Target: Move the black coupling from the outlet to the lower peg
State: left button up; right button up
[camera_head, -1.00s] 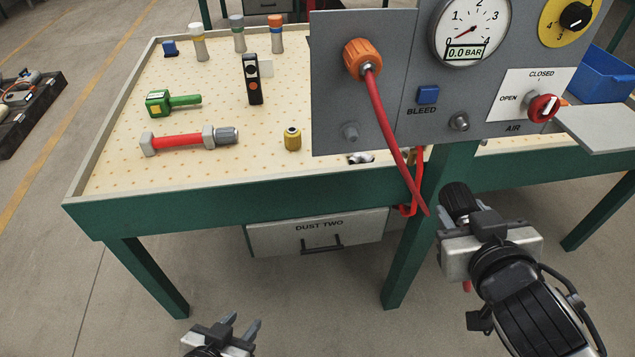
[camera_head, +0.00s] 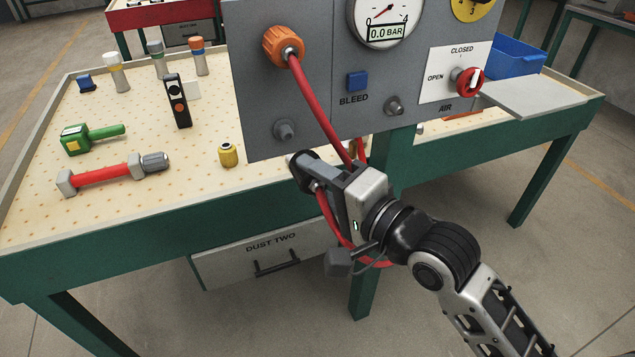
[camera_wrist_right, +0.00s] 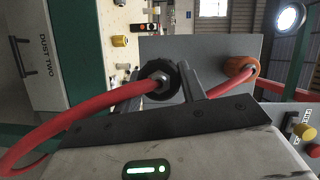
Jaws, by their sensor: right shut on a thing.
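The black coupling (camera_head: 305,164) is in the jaws of my right gripper (camera_head: 319,176), in front of the panel's lower edge and off both studs. In the right wrist view the black coupling (camera_wrist_right: 160,82) shows its round end with the red hose leaving it, a grey finger beside it. The lower peg (camera_head: 286,130) is a bare grey stud at the panel's lower left, just above and left of the coupling. A second bare grey stud (camera_head: 395,106), perhaps the outlet, sits further right above AIR. My left gripper is out of view.
An orange coupling (camera_head: 284,46) with the red hose (camera_head: 318,98) is on the upper left of the grey panel (camera_head: 310,105). The hose loops below my gripper. A yellow fitting (camera_head: 228,155), a red-handled tool (camera_head: 105,175) and a green tool (camera_head: 90,137) lie on the table.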

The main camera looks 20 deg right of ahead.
aim_at(284, 139)
jog(key=shift+r+p, duration=0.15)
jog(key=shift+p, duration=0.35)
jog(key=shift+w+p, duration=0.45)
jog(key=shift+w, duration=0.95)
jog(key=shift+w+a, duration=0.1)
jog(key=shift+w, duration=1.4)
jog(key=shift+w, duration=1.8)
jog(key=o, duration=1.2)
jog(key=shift+s+f, duration=0.15)
jog(key=shift+f, duration=0.05)
jog(key=v, duration=1.5)
jog(key=shift+s+r, duration=0.2)
jog(key=shift+s, duration=0.1)
